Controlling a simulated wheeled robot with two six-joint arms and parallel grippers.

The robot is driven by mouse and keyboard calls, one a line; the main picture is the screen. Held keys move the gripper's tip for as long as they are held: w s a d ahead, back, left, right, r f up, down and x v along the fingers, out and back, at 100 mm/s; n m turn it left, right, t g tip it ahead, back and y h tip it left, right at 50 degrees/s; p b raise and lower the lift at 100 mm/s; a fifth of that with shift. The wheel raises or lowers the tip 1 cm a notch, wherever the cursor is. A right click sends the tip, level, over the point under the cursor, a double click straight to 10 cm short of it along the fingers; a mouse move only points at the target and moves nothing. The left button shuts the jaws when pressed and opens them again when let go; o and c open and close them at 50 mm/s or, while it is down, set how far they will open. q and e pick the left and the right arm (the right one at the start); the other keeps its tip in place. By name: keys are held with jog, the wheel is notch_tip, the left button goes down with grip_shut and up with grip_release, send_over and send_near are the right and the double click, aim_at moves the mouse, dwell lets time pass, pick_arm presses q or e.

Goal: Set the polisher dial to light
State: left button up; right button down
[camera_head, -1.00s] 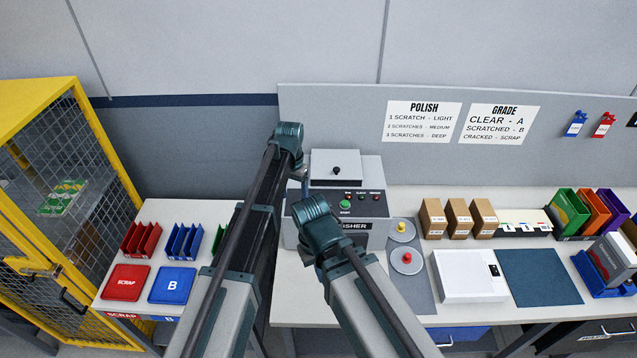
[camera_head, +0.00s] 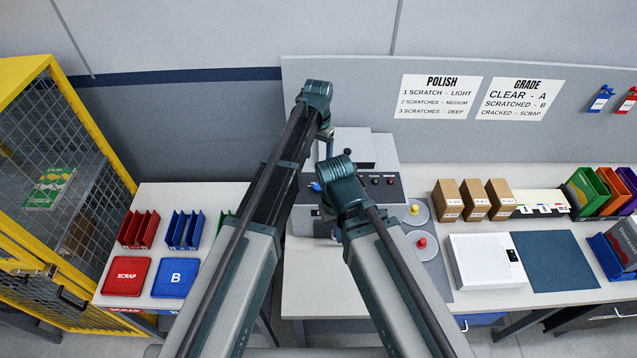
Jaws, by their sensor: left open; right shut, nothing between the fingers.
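The polisher (camera_head: 386,152) is a grey machine on the bench at the picture's middle, with a dark control panel (camera_head: 385,184) on its front. Small indicators show at the panel's right; its left part and much of the front are hidden by my arms. I cannot make out the dial or its setting. My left gripper (camera_head: 322,150) hangs below its wrist beside the polisher's upper left; it is open, its fingers mostly hidden. My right gripper (camera_head: 345,190) is in front of the panel, shut and empty, mostly hidden behind its own wrist. Contact cannot be told.
A "POLISH" sign (camera_head: 439,97) on the wall reads 1 scratch light, 2 medium, 3 deep. Right of the polisher are round pads with yellow (camera_head: 414,210) and red (camera_head: 422,243) knobs, cardboard boxes (camera_head: 474,200) and a white device (camera_head: 484,262). A yellow cage (camera_head: 60,180) stands left.

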aim_at(318, 185)
pick_arm(q)
notch_tip(318, 185, down, 13)
jog(key=b, duration=1.2)
jog(key=shift+c, duration=0.2)
grip_shut()
